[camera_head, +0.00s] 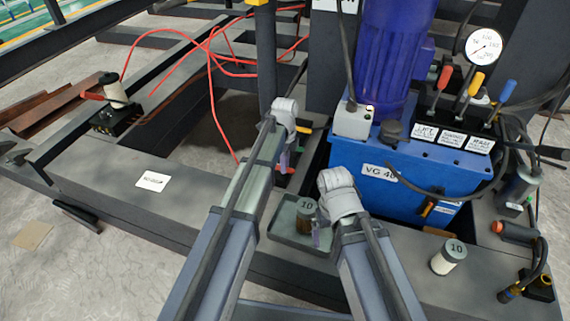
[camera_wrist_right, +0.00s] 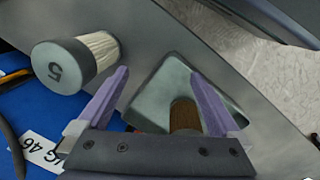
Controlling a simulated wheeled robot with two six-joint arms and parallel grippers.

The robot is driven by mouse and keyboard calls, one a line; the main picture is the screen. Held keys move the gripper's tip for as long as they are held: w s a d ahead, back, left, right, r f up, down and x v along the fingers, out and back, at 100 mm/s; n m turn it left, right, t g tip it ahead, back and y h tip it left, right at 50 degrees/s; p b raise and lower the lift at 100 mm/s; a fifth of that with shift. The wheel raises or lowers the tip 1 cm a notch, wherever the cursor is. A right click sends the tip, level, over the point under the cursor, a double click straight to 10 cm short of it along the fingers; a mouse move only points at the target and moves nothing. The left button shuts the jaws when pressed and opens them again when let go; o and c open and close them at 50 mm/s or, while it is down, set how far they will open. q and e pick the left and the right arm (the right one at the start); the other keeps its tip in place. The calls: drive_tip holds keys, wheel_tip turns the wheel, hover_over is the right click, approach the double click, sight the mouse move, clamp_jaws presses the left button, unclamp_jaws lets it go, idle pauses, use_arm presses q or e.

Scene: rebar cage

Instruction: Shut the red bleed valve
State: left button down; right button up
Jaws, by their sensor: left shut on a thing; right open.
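My left gripper (camera_head: 285,160) is at the left side of the blue power unit, pointing down. Its fingers are shut on a small red part (camera_head: 290,170), which looks like the red bleed valve's handle. The arm and fingers hide most of it, so I cannot tell how the handle is turned. My right gripper (camera_head: 316,232) is open and empty above the grey tray (camera_head: 282,236). In the right wrist view, its spread purple fingers (camera_wrist_right: 165,100) stand on either side of a brown filter (camera_wrist_right: 186,115) in that tray (camera_wrist_right: 150,93).
The blue tank (camera_head: 345,190) stands behind my right gripper, with red, yellow and blue levers (camera_head: 468,84) and a gauge (camera_head: 484,46). A pale filter (camera_head: 448,258) stands on the deck at right. Red hoses (camera_head: 210,60) run behind my left gripper.

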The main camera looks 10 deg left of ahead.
use_arm(q)
drive_tip(key=c, duration=0.8)
unclamp_jaws()
drive_tip(key=shift+o, duration=0.2)
use_arm(e)
drive_tip(key=shift+r, duration=0.1)
use_arm(q)
wheel_tip(320, 180, up, 8)
drive_tip(key=p, duration=0.8)
use_arm(e)
wheel_tip(320, 180, up, 8)
use_arm(q)
drive_tip(key=shift+f, duration=0.1)
use_arm(e)
drive_tip(key=shift+f, duration=0.2)
use_arm(q)
drive_tip(key=shift+s, duration=0.1)
